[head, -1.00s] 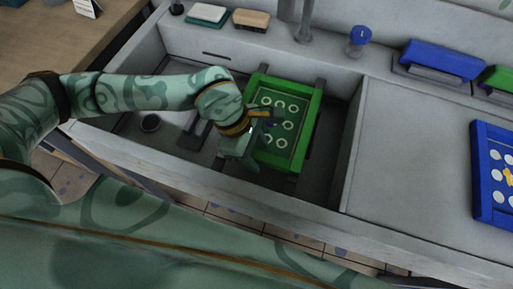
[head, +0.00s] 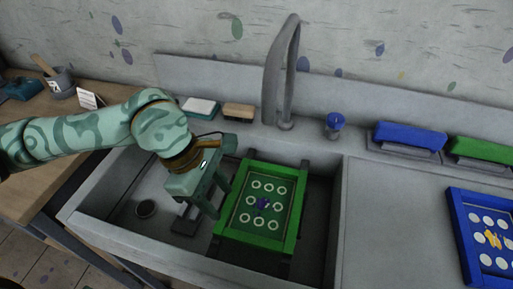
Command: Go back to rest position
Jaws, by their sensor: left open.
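My left gripper (head: 222,198) is open and empty. It hangs over the sink, just left of the green-framed screen. Its fingers point down and to the right. The green screen (head: 244,238) has rings on its face and a small dark purple mark near its middle. It lies across the sink on dark supports. My left arm comes in from the left, above the wooden counter and the sink. My right gripper is not in view.
The grey sink (head: 95,212) has a tall faucet (head: 287,75) behind it. A blue-capped item (head: 334,125) and blue (head: 410,136) and green (head: 482,152) blocks stand along the back ledge. A blue screen (head: 464,240) lies on the right counter, whose left part is clear.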

